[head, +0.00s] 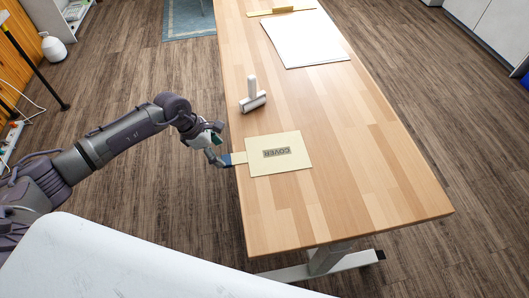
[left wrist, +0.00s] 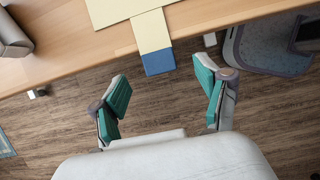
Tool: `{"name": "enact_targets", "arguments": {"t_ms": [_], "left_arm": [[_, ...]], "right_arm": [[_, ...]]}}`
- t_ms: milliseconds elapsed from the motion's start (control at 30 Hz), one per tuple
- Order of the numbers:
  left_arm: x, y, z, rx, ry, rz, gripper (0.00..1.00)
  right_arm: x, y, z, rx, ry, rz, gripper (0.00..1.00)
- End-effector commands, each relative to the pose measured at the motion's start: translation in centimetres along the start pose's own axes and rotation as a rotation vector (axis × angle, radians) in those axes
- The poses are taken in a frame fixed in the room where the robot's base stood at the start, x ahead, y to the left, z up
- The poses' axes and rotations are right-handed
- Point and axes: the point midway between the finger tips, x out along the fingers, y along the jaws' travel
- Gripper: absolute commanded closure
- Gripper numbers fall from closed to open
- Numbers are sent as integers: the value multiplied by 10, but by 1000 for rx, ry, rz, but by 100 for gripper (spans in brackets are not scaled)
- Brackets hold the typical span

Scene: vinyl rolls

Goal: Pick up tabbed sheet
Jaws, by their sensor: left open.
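The tabbed sheet (head: 292,163) is a pale yellow square marked "COVER", lying flat on the wooden table. Its narrow tab with a blue end (head: 226,159) sticks out over the table's left edge. In the left wrist view the blue tab end (left wrist: 158,61) hangs past the edge, with part of the sheet (left wrist: 110,9) behind it. My left gripper (head: 217,160) is beside the tab at the table edge. In the left wrist view the teal-padded fingers (left wrist: 163,100) are spread apart with nothing between them, and the tab is ahead of them. My right gripper is not in view.
The wooden table (head: 350,180) has free room right of the sheet. A grey roller with an upright handle (head: 252,97) stands above the sheet. A white sheet (head: 305,40) lies farther back, near a yellow strip with a bar (head: 283,10). Wooden floor lies left of the table.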

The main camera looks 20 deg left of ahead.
Motion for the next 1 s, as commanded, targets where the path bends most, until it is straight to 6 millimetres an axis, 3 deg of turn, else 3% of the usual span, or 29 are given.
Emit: {"name": "enact_targets", "arguments": {"t_ms": [233,567,900,1000], "left_arm": [[36,2,-1,-3,-1,-4,25],[43,2,-2,-1,0,-2,27],[42,2,-2,-2,0,-2,83],[42,2,-1,-1,-1,-2,84]], "right_arm": [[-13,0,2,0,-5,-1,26],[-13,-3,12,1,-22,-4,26],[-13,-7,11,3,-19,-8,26],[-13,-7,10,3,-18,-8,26]]}}
